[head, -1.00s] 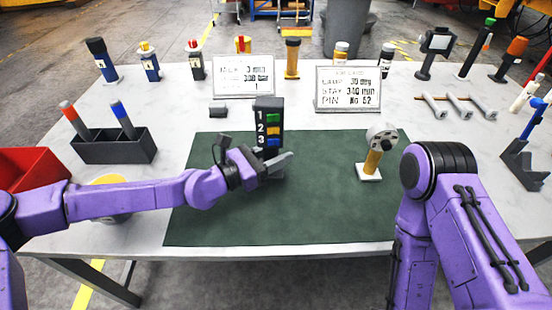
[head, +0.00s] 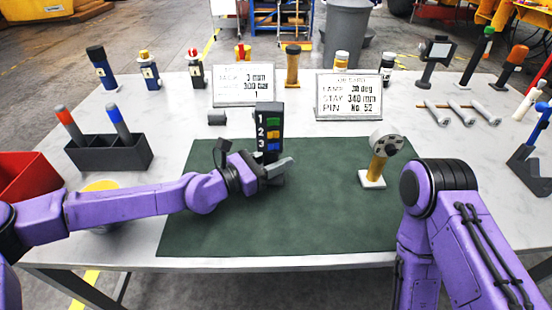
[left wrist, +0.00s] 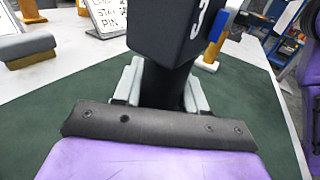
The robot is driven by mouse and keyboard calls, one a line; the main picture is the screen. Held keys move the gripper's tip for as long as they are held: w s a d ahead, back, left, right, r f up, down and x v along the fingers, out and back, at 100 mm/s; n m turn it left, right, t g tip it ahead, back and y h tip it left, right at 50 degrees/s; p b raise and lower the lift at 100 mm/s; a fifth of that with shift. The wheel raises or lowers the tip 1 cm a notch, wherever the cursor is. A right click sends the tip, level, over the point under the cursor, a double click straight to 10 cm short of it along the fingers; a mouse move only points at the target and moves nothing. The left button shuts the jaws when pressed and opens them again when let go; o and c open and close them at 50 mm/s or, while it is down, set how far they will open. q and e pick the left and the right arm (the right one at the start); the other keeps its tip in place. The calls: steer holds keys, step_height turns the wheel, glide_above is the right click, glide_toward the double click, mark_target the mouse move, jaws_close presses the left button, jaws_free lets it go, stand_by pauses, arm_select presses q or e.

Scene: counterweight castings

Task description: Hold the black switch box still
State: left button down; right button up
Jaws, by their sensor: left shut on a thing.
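In the left wrist view the box (left wrist: 165,25) rises above a dark narrower stem, with the grey fingers (left wrist: 163,88) on either side of the stem. The gripper hides the box's foot. My right arm shows at the right, but its gripper is out of view.
The green mat (head: 300,225) is mostly bare. A yellow-handled post with a round grey head (head: 386,146) stands on its right. Two printed signs (head: 348,95) (head: 243,85) stand behind. A black holder with two markers (head: 110,153) and a red bin (head: 28,178) are at left.

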arm_select(q)
steer(key=shift+f, duration=0.65)
steer(key=shift+f, duration=0.2)
steer(key=shift+f, duration=0.1)
stand_by(1.2)
steer(key=c, duration=1.5)
jaws_free()
steer(key=shift+f, duration=0.1)
jaws_close()
steer(key=shift+s, duration=0.1)
